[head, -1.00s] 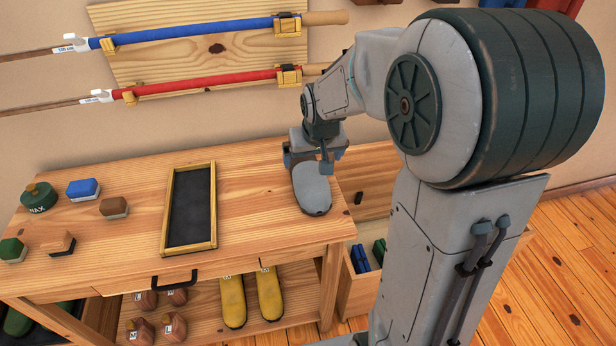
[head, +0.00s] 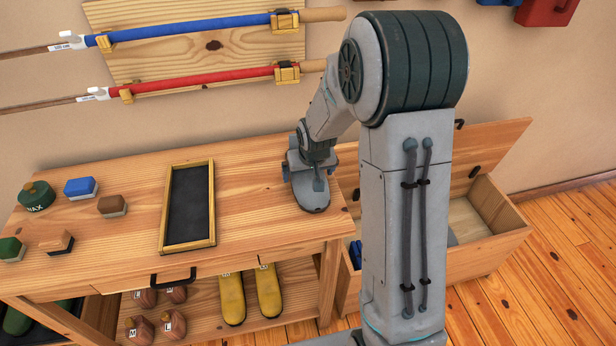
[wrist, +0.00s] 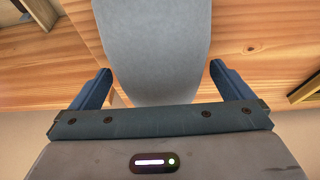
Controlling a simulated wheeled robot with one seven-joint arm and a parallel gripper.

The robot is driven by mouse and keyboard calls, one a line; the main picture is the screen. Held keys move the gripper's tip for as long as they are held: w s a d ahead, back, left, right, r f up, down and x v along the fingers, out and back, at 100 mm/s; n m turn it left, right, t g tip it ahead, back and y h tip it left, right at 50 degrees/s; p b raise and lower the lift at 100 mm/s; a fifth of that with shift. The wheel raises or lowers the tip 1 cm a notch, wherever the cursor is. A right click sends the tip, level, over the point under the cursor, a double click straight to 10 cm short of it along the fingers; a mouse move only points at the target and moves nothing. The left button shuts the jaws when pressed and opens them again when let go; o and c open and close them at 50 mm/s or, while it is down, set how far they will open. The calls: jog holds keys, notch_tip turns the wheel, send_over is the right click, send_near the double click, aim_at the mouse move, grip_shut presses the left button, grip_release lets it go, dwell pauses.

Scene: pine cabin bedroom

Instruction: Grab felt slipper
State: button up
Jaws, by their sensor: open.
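The grey felt slipper (head: 312,197) lies on the right end of the wooden bench top, its rounded end toward the front edge. My gripper (head: 304,176) is over its rear part, which is partly hidden by the gripper in the head view. In the wrist view the slipper (wrist: 155,50) runs between my two open fingers (wrist: 158,85), with a gap on each side. The fingers do not visibly touch it.
A black-lined wooden tray (head: 163,205) lies left of the slipper. Brushes and a green wax tin (head: 37,195) stand further left. Yellow slippers (head: 232,299) are on the shelf below. An open wooden chest (head: 490,262) stands at the right.

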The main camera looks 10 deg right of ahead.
jog(key=shift+f, duration=0.1)
jog(key=c, duration=0.9)
jog(key=shift+w, duration=0.1)
jog(key=shift+c, duration=0.2)
